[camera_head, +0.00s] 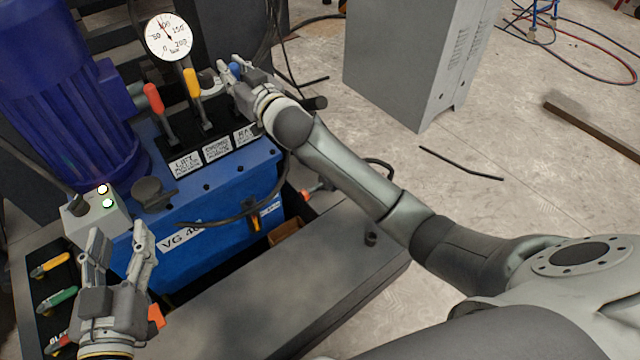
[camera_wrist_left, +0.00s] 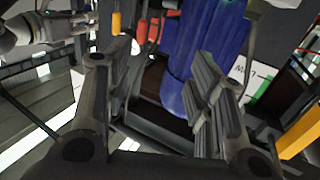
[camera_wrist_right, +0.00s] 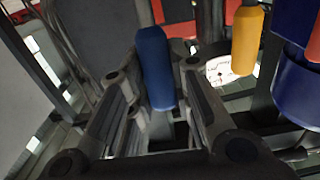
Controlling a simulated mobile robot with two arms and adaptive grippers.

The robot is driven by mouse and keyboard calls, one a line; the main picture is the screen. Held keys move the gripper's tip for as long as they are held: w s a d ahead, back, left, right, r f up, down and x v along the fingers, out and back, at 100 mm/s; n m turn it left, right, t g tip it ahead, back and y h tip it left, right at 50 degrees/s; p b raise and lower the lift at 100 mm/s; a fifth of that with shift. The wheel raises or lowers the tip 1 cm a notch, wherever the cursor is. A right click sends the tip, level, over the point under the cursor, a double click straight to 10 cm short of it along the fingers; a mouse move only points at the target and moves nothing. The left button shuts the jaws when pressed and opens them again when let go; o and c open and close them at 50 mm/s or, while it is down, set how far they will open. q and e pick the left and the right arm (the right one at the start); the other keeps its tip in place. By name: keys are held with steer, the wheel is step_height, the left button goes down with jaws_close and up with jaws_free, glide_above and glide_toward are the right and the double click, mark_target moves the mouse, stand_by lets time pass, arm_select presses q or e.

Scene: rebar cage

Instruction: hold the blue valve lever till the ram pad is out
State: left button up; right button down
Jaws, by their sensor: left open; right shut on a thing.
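The blue valve lever (camera_head: 235,68) stands at the right end of the lever row on the blue pump unit. My right gripper (camera_head: 237,80) is shut on it; in the right wrist view the blue handle (camera_wrist_right: 155,68) rises between the fingers. A red lever (camera_head: 154,98) and a yellow lever (camera_head: 192,83) stand to its left, apart from the gripper. My left gripper (camera_head: 119,238) is open and empty in front of the pump, near the grey switch box. It is also empty in the left wrist view (camera_wrist_left: 152,65). I cannot make out the ram pad.
A round pressure gauge (camera_head: 168,37) stands behind the levers. The grey switch box (camera_head: 96,220) shows a white and a green light. A blue motor (camera_head: 65,95) rises at the left. A grey cabinet (camera_head: 415,60) stands back right, with open floor beside it.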

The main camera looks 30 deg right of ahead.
steer(key=shift+w+a+r+g+p, duration=0.1)
steer(key=shift+w+r+g+p, duration=0.25)
steer(key=shift+p, duration=0.9)
steer(key=shift+w+r+p, duration=0.2)
steer(key=shift+p, duration=0.5)
steer(key=p, duration=0.2)
steer(key=w+g+p, duration=0.1)
steer(key=p, duration=0.1)
steer(key=shift+w+a+r, duration=0.1)
steer(key=shift+a+r, duration=0.05)
steer(key=shift+r, duration=0.1)
steer(key=shift+f, duration=0.15)
steer(key=c, duration=1.6)
jaws_free()
steer(key=shift+f, duration=0.15)
steer(key=shift+o, duration=1.2)
arm_select(q)
steer(key=s+a+f+g+y, duration=0.2)
steer(key=s+a+f+g, duration=0.1)
steer(key=s+f+g, duration=0.4)
steer(key=s+a+f+g+y, duration=0.1)
steer(key=s+a+f+g, duration=0.2)
steer(key=s+f+g, duration=0.4)
step_height(320, 180, down, 3)
steer(key=shift+s+a+r+n+y, duration=0.1)
steer(key=shift+s+a+n+y, duration=0.25)
steer(key=shift+s, duration=0.75)
arm_select(e)
steer(key=shift+f, duration=0.1)
